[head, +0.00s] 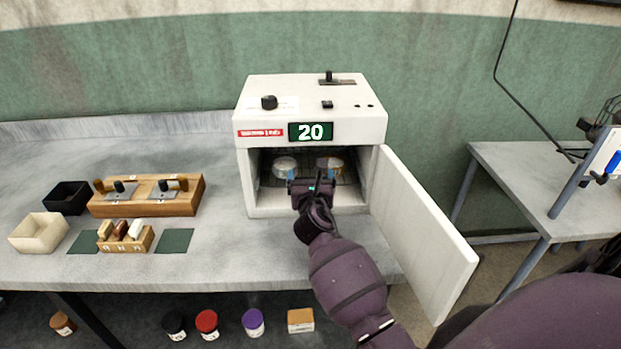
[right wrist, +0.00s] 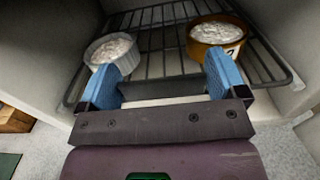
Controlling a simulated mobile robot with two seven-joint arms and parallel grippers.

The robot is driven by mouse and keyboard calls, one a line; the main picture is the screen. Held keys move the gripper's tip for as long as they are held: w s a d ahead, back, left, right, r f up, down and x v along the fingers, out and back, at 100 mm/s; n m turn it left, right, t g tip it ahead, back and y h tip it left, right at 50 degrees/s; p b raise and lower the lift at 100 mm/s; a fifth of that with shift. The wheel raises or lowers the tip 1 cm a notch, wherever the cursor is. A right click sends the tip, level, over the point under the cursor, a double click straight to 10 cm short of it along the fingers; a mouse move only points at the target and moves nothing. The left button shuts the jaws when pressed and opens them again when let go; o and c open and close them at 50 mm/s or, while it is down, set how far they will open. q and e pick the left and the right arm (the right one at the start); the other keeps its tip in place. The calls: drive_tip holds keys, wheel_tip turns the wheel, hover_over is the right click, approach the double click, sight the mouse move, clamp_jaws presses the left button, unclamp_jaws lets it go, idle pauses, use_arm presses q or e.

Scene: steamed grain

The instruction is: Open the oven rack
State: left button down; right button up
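The white oven (head: 310,100) stands on the bench with its door (head: 425,235) swung open to the right. Inside it is a dark wire rack (head: 308,177), also seen in the right wrist view (right wrist: 160,63). The rack bears a white bowl (right wrist: 110,48) and an orange-brown bowl (right wrist: 216,34), both with pale grainy contents. My right gripper (head: 311,176) is at the oven mouth, in front of the rack. In the right wrist view its blue fingers (right wrist: 164,82) are wide apart. A pale bar shows between them; I cannot tell whether it belongs to the rack. My left gripper is not in view.
Left on the bench (head: 200,270) are a wooden block with fittings (head: 150,205), a small wooden holder (head: 125,239), a black box (head: 68,198) and a cream box (head: 38,233). The open door stands close to the right of my arm. Several jars are below the bench.

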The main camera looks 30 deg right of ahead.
drive_tip(key=c, duration=0.7)
drive_tip(key=shift+c, duration=0.9)
drive_tip(key=p+v, duration=0.4)
drive_tip(key=v, duration=1.3)
drive_tip(key=shift+s+d, duration=0.1)
drive_tip(key=o, duration=1)
drive_tip(key=shift+o, duration=0.5)
